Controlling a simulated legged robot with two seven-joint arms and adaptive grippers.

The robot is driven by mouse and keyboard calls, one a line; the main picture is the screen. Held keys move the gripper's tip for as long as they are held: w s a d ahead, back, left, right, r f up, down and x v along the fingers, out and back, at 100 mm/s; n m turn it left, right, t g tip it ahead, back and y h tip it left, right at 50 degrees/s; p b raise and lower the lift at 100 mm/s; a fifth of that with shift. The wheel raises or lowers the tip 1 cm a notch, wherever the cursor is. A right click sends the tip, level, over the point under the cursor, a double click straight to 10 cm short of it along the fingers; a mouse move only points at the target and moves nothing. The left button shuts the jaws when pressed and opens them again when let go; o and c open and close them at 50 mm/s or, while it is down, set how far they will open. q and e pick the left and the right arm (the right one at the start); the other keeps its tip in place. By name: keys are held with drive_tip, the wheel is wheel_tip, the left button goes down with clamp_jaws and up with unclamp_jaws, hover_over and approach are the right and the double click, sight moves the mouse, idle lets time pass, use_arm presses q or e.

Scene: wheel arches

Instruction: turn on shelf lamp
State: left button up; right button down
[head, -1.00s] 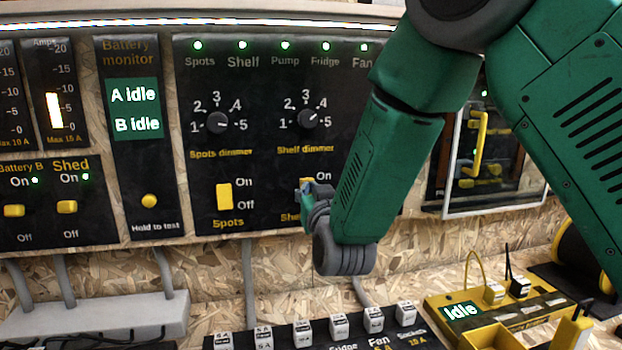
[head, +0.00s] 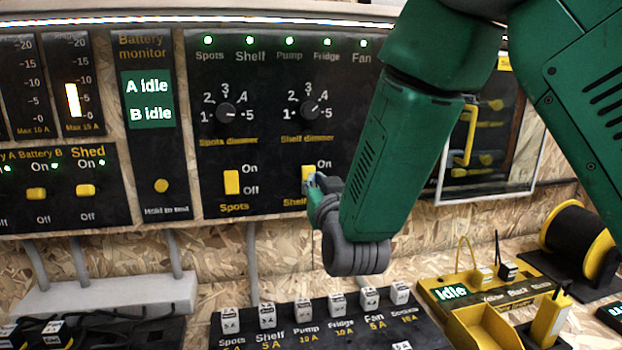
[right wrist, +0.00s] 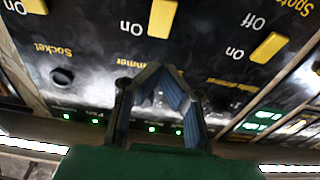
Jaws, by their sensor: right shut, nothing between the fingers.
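The yellow Shelf switch (head: 307,174) is on the black panel, below the Shelf dimmer knob (head: 310,110). My right gripper (head: 317,185) is at its lower right, partly covering it and its label; I cannot tell whether they touch. In the right wrist view, upside down, the fingers (right wrist: 165,82) are shut and empty, with a yellow switch (right wrist: 161,17) just beyond their tips. The switch's on or off position is unclear. The green Shelf light (head: 249,41) is lit. No lamp shows. My left gripper is not in view.
The yellow Spots switch (head: 231,182) is left of the Shelf switch. A glazed cabinet with a yellow handle (head: 470,135) is at right. Below are a fuse strip (head: 300,325), a yellow tray (head: 487,325) and a cable spool (head: 580,240).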

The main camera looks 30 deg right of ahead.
drive_tip(key=s+a+r, duration=0.1)
drive_tip(key=s, duration=0.5)
drive_tip(key=shift+a+r, duration=0.2)
drive_tip(key=shift+r, duration=0.1)
